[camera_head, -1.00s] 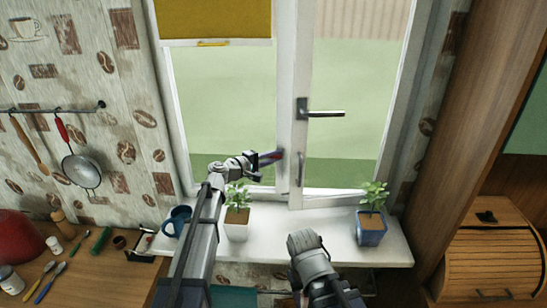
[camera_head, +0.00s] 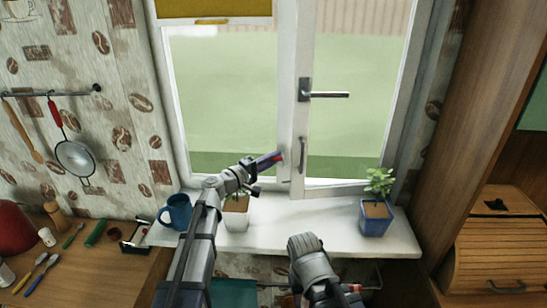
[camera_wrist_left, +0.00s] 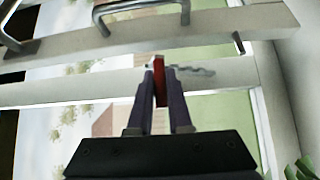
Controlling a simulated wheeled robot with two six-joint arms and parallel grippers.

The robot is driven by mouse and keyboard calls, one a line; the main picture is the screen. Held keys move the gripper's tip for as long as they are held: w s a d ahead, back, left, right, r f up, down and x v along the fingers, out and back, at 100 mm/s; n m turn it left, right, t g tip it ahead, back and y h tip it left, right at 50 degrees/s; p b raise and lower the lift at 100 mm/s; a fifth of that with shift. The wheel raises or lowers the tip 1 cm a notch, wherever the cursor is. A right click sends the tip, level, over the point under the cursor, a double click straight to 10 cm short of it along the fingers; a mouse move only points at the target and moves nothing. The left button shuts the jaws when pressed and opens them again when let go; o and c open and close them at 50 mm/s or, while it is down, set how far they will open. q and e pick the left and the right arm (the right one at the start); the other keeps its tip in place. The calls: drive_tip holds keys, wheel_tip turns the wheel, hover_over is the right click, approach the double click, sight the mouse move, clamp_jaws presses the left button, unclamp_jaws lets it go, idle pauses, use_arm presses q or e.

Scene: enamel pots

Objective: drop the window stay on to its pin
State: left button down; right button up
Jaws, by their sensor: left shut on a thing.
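My left gripper (camera_head: 272,159) is in front of the middle window post, shut on a red piece, which seems to be the grip of the window stay. In the left wrist view the red grip (camera_wrist_left: 160,82) stands between the dark fingers. A thin wavy grey bar (camera_wrist_left: 195,70), apparently the stay's arm, runs right from behind them across the white frame. A small dark fitting (camera_wrist_left: 238,42) sits on the upper white rail; I cannot tell whether it is the pin. The bar and fitting look apart. Of my right arm only grey links show; its fingers are not visible.
The right window sash (camera_head: 300,125) has a lever handle (camera_head: 325,94). On the white sill (camera_head: 285,230) stand a blue mug (camera_head: 177,211), a white plant pot (camera_head: 236,221) partly behind my left wrist, and a blue plant pot (camera_head: 376,222). The sill between the pots is clear.

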use_arm(q)
drive_tip(key=shift+s+f+b, duration=0.3)
drive_tip(key=shift+s+f, duration=0.1)
drive_tip(key=shift+f, duration=0.05)
idle(0.3)
drive_tip(key=c, duration=0.9)
unclamp_jaws()
drive_tip(key=shift+o, duration=0.2)
drive_tip(key=v, duration=0.8)
